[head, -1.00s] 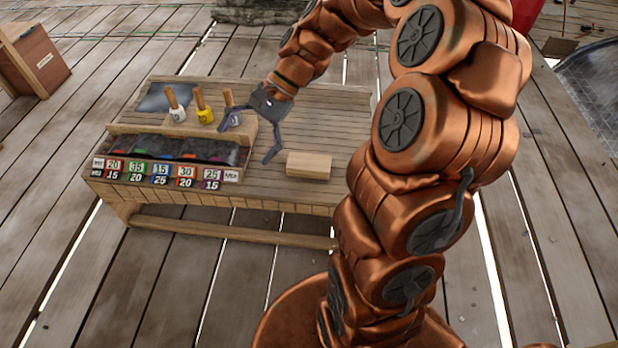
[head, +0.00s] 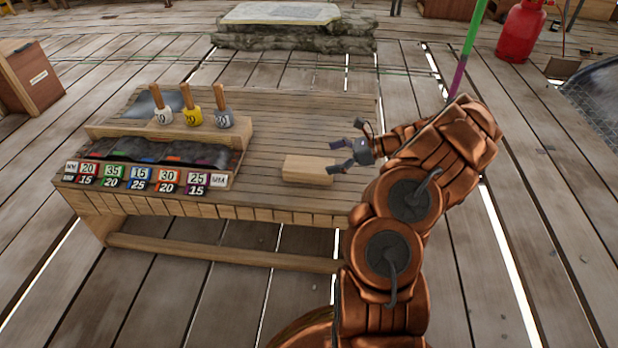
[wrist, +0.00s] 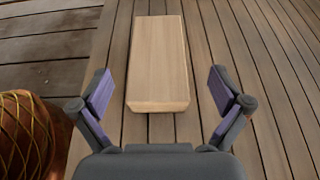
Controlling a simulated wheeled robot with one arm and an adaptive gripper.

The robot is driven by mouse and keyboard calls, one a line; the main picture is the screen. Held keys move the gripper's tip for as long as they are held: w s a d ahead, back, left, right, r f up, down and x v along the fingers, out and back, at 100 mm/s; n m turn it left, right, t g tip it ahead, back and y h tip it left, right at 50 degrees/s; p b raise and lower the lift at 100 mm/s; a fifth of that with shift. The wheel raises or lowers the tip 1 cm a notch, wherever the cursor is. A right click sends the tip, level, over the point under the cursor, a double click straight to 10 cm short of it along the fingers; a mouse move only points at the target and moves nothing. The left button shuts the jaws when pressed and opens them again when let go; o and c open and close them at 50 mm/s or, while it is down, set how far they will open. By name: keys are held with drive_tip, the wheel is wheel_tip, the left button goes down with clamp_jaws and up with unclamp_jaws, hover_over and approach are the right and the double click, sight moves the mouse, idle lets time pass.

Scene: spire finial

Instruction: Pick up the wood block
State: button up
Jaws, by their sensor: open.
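The wood block (head: 307,169) is a pale plain block lying flat on the slatted bench top, near its front right. In the wrist view the wood block (wrist: 158,62) lies lengthwise ahead, in line with the gap between my fingers. My gripper (head: 340,158) is at the block's right end in the head view. In the wrist view my gripper (wrist: 160,93) is open and empty, with one purple-padded finger to each side of the block's near end. I cannot tell whether a finger touches the block.
The slatted bench (head: 320,115) carries a rack of stamp-like tools (head: 191,118) and a tray of coloured compartments with number labels (head: 140,176) at its left. A red gas cylinder (head: 521,32) stands at the back right. The bench top behind the block is clear.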

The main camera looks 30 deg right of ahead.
sight(315, 165)
drive_tip(key=shift+w+f, duration=0.15)
drive_tip(key=shift+f, duration=0.2)
drive_tip(key=shift+b+x, duration=0.5)
drive_tip(key=shift+x, duration=0.6)
drive_tip(key=b+x, duration=0.2)
drive_tip(key=x, duration=0.1)
drive_tip(key=b+x, duration=0.1)
drive_tip(key=shift+a+f, duration=0.25)
drive_tip(key=shift+f, duration=0.15)
drive_tip(key=shift+a, duration=0.25)
drive_tip(key=shift+c, duration=0.2)
drive_tip(key=c, duration=1.2)
drive_tip(key=shift+c, duration=0.2)
